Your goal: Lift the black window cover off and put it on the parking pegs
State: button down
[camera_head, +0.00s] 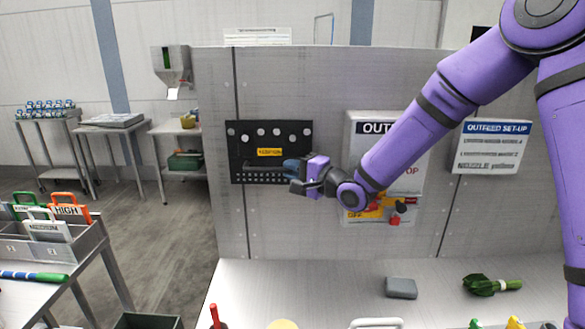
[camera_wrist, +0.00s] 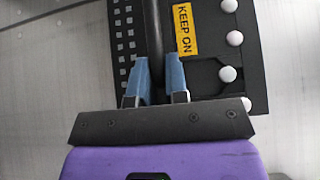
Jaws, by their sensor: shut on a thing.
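The black window cover (camera_head: 241,150) is upright against the grey wall panel, left of centre in the head view. It has a yellow label, a row of pale round knobs (camera_head: 260,132) near its top and small pale squares along its bottom. In the wrist view the cover (camera_wrist: 210,76) shows turned sideways, its label reading "KEEP ON". My gripper (camera_head: 292,169) is at the cover's lower right. In the wrist view its blue fingers (camera_wrist: 158,68) are shut on the cover's dark bar handle (camera_wrist: 154,30). I cannot make out which parts are the parking pegs.
An "OUTFEED" box (camera_head: 360,150) with red and yellow controls is on the wall right of my gripper, partly behind my arm. A sign (camera_head: 492,146) hangs further right. The bench below (camera_head: 300,285) holds a grey block (camera_head: 401,288) and greens (camera_head: 490,285).

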jog(key=shift+f, duration=0.9)
dwell(0.3)
jog(key=c, duration=1.1)
grip_release()
jog(key=shift+o, duration=0.2)
